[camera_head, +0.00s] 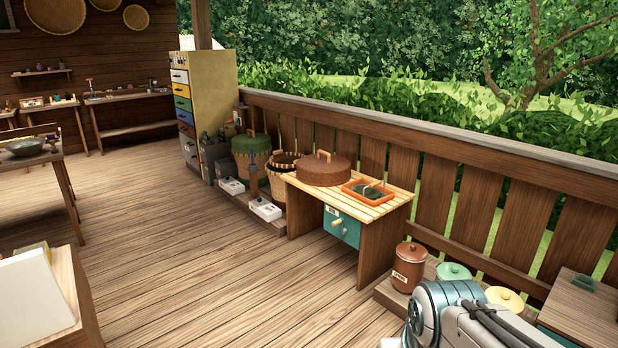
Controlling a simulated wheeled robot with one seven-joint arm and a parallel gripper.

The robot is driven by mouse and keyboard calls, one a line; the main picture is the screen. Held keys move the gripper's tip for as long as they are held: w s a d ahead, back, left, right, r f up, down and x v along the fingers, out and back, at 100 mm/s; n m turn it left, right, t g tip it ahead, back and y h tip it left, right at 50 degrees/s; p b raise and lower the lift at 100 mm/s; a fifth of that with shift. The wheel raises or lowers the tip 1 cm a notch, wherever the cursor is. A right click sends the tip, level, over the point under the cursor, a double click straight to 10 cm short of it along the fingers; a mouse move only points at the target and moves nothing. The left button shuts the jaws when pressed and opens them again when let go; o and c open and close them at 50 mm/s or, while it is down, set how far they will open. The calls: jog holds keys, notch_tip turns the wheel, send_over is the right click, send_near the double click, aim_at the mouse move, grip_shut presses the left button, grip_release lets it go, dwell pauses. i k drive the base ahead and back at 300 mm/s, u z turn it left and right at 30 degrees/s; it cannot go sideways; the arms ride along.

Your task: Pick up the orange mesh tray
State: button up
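The orange mesh tray (350,190) lies on the right part of a small wooden table (376,209), near the railing. It is a shallow rectangle with an orange rim, a dark green inside and a light handle-like piece across it. A part of my arm shows at the bottom right, well in front of the table and apart from the tray. My gripper is not in view.
A round brown lidded basket (325,169) sits on the table just left of the tray. A brown jar (408,268) and lidded pots stand on a low platform at right. The wooden railing (440,140) runs behind. Open floor (200,265) lies left of the table.

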aim_at(369, 192)
jog(key=u, duration=0.35)
jog(key=i, duration=1.85)
jog(key=z, duration=0.3)
jog(key=i, duration=1.9)
jog(key=z, duration=0.9)
jog(key=i, duration=0.7)
jog(key=z, duration=0.2)
